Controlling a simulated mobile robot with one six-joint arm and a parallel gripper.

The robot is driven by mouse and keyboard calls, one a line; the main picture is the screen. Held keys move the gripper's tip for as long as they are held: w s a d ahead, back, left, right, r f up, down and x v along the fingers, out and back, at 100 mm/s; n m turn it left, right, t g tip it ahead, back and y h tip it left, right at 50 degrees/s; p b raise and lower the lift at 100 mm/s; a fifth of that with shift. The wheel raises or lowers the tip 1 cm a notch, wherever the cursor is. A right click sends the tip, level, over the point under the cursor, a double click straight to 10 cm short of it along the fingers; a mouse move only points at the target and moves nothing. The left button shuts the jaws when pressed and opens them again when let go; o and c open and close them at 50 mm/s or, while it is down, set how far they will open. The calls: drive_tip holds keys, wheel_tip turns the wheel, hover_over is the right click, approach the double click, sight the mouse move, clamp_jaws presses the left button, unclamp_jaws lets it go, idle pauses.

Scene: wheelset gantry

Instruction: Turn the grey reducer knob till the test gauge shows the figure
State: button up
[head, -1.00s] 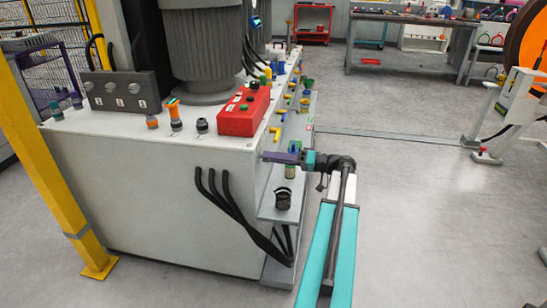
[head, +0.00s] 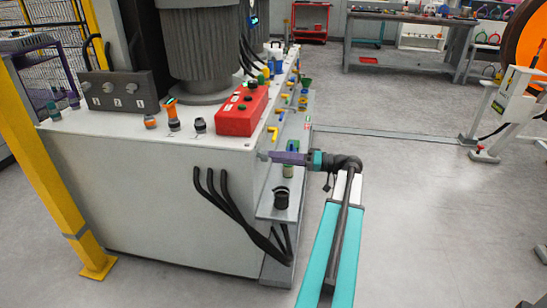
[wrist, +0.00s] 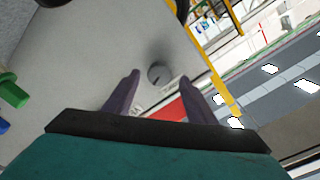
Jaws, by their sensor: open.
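My gripper (head: 272,155) is open and held level at the right-hand end of the grey cabinet (head: 150,200), above its side ledge. In the wrist view my two purple fingers (wrist: 160,80) are spread apart. Between and just beyond their tips is a small round grey knob (wrist: 157,74) on the pale panel, with a dark mark across its face. The fingers do not appear to touch it. Lettering beside the knob is partly hidden by a finger and too small to read. I cannot make out a test gauge or its figure in either view.
A red box (head: 242,112) with buttons stands on the cabinet top. A black ring-shaped holder (head: 281,197) sits on the ledge below my gripper. Black hoses (head: 225,205) hang in front of the cabinet. A yellow post (head: 50,165) stands at left.

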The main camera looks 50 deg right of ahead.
drive_tip(key=p+v, duration=0.1)
drive_tip(key=v, duration=1)
drive_tip(key=shift+s, duration=0.15)
